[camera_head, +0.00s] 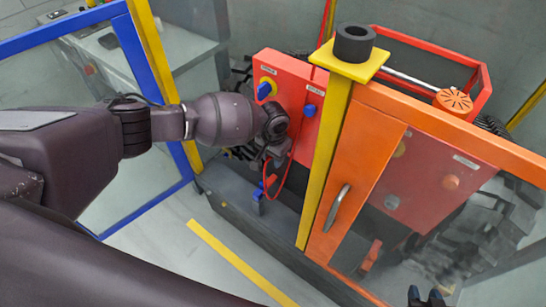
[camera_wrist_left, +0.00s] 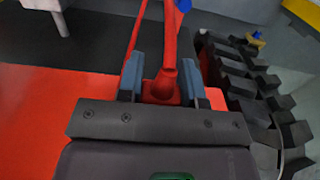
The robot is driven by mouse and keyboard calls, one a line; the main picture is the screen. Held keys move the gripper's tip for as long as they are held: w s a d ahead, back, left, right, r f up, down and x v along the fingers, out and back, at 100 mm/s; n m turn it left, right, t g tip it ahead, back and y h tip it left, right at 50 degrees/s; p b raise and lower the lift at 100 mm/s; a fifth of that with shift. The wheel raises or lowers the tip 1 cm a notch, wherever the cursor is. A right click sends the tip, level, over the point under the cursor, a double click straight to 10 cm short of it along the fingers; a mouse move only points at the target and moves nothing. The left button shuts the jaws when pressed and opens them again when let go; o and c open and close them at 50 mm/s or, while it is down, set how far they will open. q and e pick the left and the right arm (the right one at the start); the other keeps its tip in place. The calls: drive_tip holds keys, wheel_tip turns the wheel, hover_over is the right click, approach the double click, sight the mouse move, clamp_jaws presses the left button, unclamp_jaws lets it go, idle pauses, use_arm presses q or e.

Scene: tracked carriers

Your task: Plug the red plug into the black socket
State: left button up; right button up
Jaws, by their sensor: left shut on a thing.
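The red plug (camera_wrist_left: 164,82) sits between the two grey-blue fingers of my left gripper (camera_wrist_left: 162,76) in the left wrist view, and the gripper is shut on it. A red cable (camera_wrist_left: 137,35) shows beside it. In the head view my left gripper (camera_head: 268,163) is in front of the red cabinet face (camera_head: 290,70), below two blue knobs. The plug is mostly hidden there by the gripper. I cannot make out the black socket clearly in either view. My right gripper (camera_head: 425,297) shows only dark fingertips, apart, at the bottom edge.
A yellow post (camera_head: 325,160) and an orange door (camera_head: 357,170) with a grey handle (camera_head: 337,208) stand right of my left gripper. A blue-framed clear panel (camera_head: 150,95) is at left. Black tracks (camera_wrist_left: 250,85) run beside the plug. Floor at lower left is open.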

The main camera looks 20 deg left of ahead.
use_arm(q)
drive_tip(key=shift+w+d+b, duration=0.35)
drive_tip(key=shift+w+b, duration=0.2)
drive_tip(key=shift+w, duration=0.35)
drive_tip(key=o, duration=0.6)
drive_tip(key=shift+c, duration=0.2)
drive_tip(key=o, duration=0.5)
drive_tip(key=shift+w, duration=0.1)
wheel_tip(320, 180, up, 10)
drive_tip(key=shift+f+p, duration=0.15)
drive_tip(key=shift+p, duration=0.8)
drive_tip(key=shift+r, duration=0.6)
